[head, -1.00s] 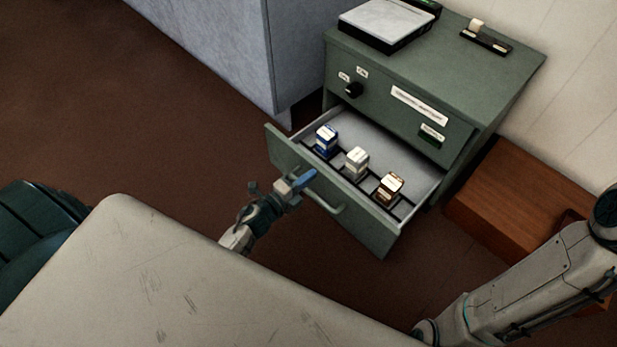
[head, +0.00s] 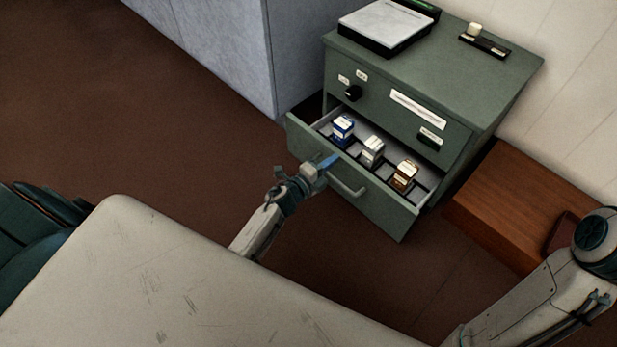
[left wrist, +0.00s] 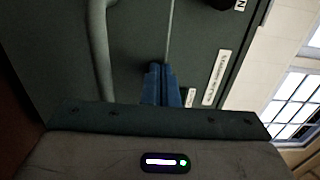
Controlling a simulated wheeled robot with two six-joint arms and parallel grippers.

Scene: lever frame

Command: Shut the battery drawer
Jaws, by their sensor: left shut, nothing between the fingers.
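The battery drawer (head: 382,211) is the lower drawer of a green cabinet (head: 480,72) in the head view. It stands partly open and holds a blue-and-white box (head: 342,128), a white box (head: 372,151) and a brown-and-white box (head: 404,176) in a row. A bar handle (head: 347,188) is on its front. My left gripper (head: 330,161) is shut and empty, its blue fingertips at the drawer front left of the handle. In the left wrist view the shut fingers (left wrist: 162,84) point at the green front beside the handle (left wrist: 99,50); contact is hard to tell.
A scale (head: 385,28) and a small dark holder (head: 485,42) sit on the cabinet. A brown wooden box (head: 515,205) stands right of it, and a grey cabinet (head: 215,45) stands left. My right arm is at lower right.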

